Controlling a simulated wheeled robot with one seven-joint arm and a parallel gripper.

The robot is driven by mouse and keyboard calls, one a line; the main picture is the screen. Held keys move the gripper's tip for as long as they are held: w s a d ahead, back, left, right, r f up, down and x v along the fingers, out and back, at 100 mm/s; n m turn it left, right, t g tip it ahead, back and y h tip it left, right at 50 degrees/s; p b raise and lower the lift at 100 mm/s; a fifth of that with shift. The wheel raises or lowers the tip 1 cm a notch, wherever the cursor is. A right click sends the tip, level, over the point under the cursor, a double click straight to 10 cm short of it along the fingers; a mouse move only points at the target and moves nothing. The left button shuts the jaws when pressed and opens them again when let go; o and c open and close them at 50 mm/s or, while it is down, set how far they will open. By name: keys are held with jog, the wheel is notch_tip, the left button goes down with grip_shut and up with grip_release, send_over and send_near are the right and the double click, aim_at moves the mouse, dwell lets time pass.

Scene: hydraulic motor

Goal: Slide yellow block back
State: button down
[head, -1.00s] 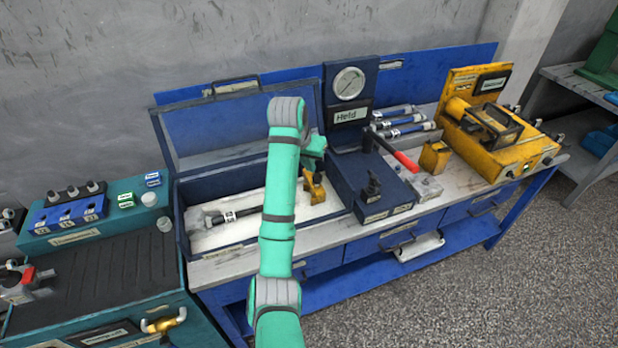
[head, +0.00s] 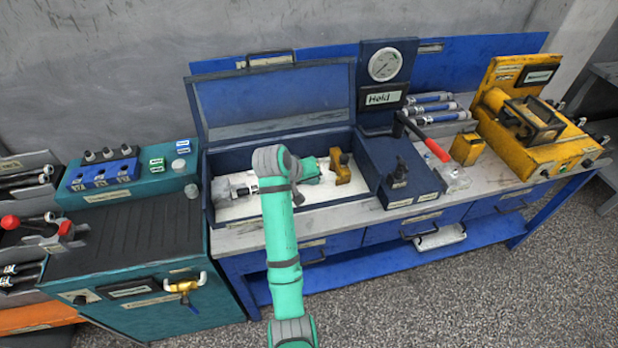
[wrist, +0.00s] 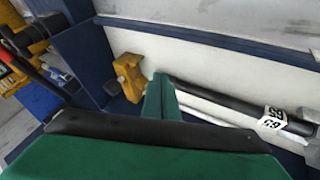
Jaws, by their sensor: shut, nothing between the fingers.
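A small yellow block (head: 340,167) stands inside the open blue case (head: 290,207), near its right end. In the wrist view the yellow block (wrist: 128,76) is beyond and left of my fingertips, near the case's wall. My green gripper (head: 316,171) reaches into the case just left of the block. The wrist view shows the fingers (wrist: 160,92) together, with nothing between them. I cannot tell whether they touch the block. Another yellow block (head: 467,149) stands on the bench beside the yellow machine.
A dark rod with a white label (wrist: 272,118) lies in the case. The blue gauge unit (head: 395,165) with a red-handled lever (head: 430,145) stands right of the case. The yellow machine (head: 525,140) is at the far right, and a teal cabinet (head: 140,250) is at left.

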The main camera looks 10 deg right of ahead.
jog(key=x, duration=0.4)
jog(key=shift+w+d+f, duration=0.1)
jog(key=shift+d, duration=0.4)
jog(key=shift+w+d, duration=0.2)
jog(key=shift+d, duration=0.85)
jog(key=shift+w+d, duration=0.1)
jog(key=shift+d, duration=0.5)
